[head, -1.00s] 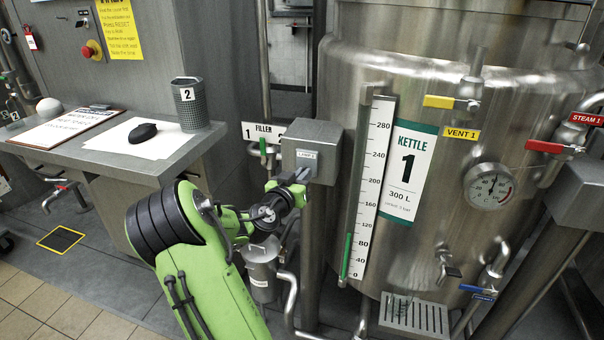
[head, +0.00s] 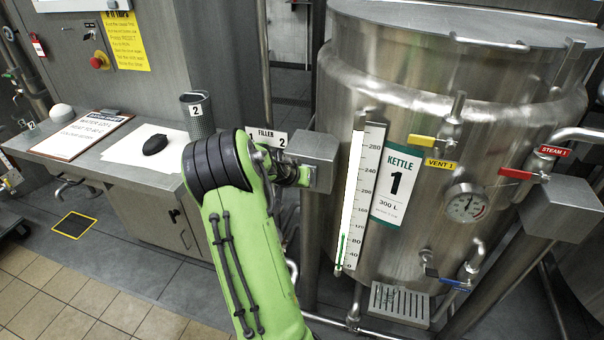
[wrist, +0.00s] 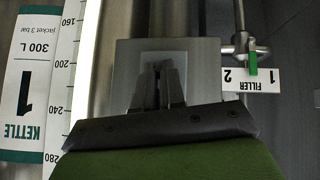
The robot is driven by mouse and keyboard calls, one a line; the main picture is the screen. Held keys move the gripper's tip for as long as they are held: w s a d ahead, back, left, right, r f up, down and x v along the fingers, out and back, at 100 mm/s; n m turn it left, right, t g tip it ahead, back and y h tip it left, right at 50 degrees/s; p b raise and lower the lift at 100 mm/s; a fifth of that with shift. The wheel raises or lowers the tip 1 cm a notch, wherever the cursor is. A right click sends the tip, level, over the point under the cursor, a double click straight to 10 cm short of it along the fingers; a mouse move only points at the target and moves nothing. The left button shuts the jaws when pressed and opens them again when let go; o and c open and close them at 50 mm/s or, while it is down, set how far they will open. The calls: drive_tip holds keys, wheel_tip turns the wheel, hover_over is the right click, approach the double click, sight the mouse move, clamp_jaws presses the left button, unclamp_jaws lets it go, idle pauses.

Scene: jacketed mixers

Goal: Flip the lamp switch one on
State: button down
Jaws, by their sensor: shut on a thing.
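The lamp switch one is on a grey box (head: 320,150) on a post left of Kettle 1. My gripper (head: 303,176) is at the left part of this box, and my green arm hides much of the area around it. In the wrist view, the box face (wrist: 197,62) carries a paler plate (wrist: 178,58). The fingers of my gripper (wrist: 157,68) are close together in front of this plate, shut on the small switch. The switch's lever is hidden between the fingers, so its position cannot be told.
Kettle 1 (head: 450,110) with its level gauge (head: 352,205) stands close to the right of the box. The FILLER sign (wrist: 262,80) and a green-handled valve (wrist: 252,57) are beside it. A desk (head: 110,165) is at the left.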

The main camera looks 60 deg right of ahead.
drive_tip(key=shift+d+r+y+p, duration=0.1)
drive_tip(key=shift+y+p, duration=0.3)
drive_tip(key=shift+p, duration=0.05)
drive_tip(key=c, duration=1.2)
unclamp_jaws()
drive_tip(key=shift+c, duration=0.2)
drive_tip(key=v, duration=1.5)
drive_tip(key=shift+a+r+p, duration=0.3)
drive_tip(key=shift+p, duration=0.05)
